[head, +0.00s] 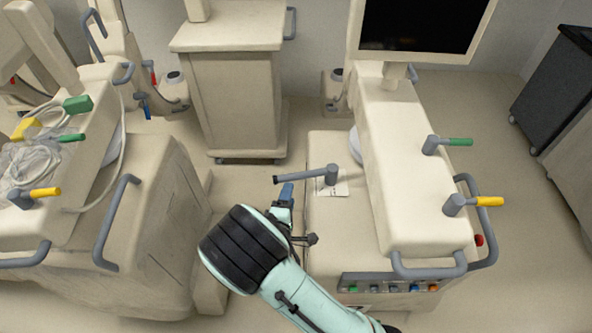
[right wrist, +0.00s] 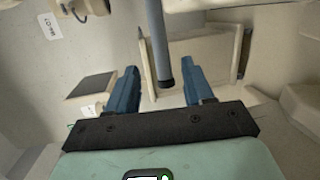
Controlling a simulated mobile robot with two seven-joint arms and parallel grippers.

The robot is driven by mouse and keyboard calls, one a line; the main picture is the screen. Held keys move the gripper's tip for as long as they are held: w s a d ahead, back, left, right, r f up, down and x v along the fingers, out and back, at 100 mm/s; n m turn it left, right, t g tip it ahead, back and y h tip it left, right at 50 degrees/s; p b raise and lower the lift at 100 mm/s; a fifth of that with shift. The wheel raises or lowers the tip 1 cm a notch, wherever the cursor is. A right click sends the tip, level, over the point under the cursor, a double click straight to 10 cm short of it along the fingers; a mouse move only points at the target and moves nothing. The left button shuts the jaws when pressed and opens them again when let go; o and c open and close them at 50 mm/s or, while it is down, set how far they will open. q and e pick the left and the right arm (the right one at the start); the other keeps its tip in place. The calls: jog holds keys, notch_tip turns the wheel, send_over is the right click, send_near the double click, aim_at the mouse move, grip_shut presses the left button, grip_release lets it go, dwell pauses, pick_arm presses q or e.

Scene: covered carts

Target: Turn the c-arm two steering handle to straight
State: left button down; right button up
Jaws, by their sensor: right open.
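The grey steering handle (head: 310,174) stands on the base of the right-hand covered cart, beside its long beige body. Its bar points left from a short upright post. My right gripper (head: 286,192) is at the free left end of the bar. In the right wrist view, the grey bar (right wrist: 155,35) comes down from the top, and its dark end lies between the two blue fingers of my right gripper (right wrist: 161,75). The fingers are open, with a gap on each side of the bar. My left gripper is not in view.
The right cart (head: 400,170) carries green and yellow handles, a grey rail and a button panel (head: 390,287). Another covered cart (head: 140,240) stands left, a beige cabinet (head: 235,100) behind, and a dark cabinet (head: 555,90) far right. Floor is clear between the carts.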

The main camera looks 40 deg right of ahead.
jog(key=x, duration=1.1)
jog(key=shift+d, duration=0.2)
jog(key=shift+w, duration=0.15)
grip_shut()
